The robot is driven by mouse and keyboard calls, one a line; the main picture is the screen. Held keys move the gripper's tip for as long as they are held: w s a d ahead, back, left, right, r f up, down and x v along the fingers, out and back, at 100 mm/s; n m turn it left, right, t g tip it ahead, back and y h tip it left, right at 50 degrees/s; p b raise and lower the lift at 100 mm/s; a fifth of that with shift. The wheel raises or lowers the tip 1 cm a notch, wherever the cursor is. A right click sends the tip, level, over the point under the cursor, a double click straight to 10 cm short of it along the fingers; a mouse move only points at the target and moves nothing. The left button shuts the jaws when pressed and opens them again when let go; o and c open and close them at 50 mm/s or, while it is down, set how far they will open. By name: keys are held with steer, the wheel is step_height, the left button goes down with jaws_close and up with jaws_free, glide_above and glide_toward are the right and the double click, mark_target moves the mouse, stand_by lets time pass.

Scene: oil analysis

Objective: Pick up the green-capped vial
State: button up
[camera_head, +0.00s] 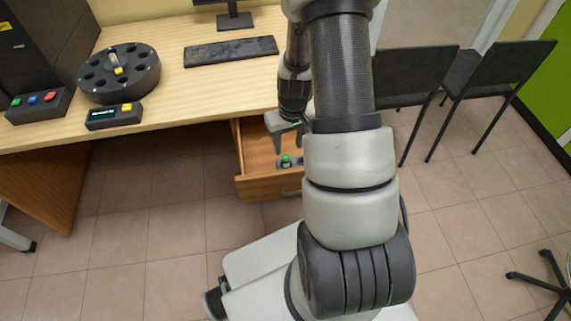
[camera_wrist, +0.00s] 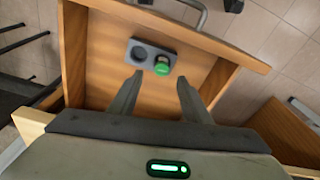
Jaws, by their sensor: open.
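The green-capped vial (camera_wrist: 162,66) stands in a small grey holder (camera_wrist: 141,53) inside an open wooden drawer; the holder has an empty round hole beside the vial. The vial's green cap also shows in the head view (camera_head: 286,158), low in the drawer. My gripper (camera_wrist: 160,88) is open and empty. In the wrist view its two fingers point into the drawer toward the vial, with the cap seen between and just beyond the tips. In the head view my gripper (camera_head: 287,140) is above the drawer, partly hidden by my arm.
The open drawer (camera_head: 253,189) has wooden walls around the holder and a metal handle on its front. The desk (camera_head: 190,90) above holds a black round carousel (camera_head: 119,73), a keyboard (camera_head: 231,51) and button boxes. Dark chairs (camera_head: 415,75) stand to the right.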

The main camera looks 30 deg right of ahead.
steer(key=f, duration=0.2)
steer(key=f+b, duration=0.1)
steer(key=f, duration=0.2)
steer(key=w+f, duration=0.1)
steer(key=f, duration=0.2)
steer(key=shift+a+b, duration=0.15)
steer(key=shift+b, duration=0.2)
jaws_close()
step_height(320, 180, up, 11)
steer(key=p, duration=0.3)
step_height(320, 180, up, 6)
steer(key=p, duration=0.3)
glide_above(286, 157)
steer(key=w+a+r+n+b, duration=0.1)
steer(key=w+a+r+b, duration=0.25)
steer(key=a+r, duration=0.95)
steer(key=s+r+p, duration=0.3)
steer(key=r+p, duration=0.4)
steer(key=p, duration=1)
steer(key=shift+d+r, duration=0.2)
steer(key=shift+r, duration=0.05)
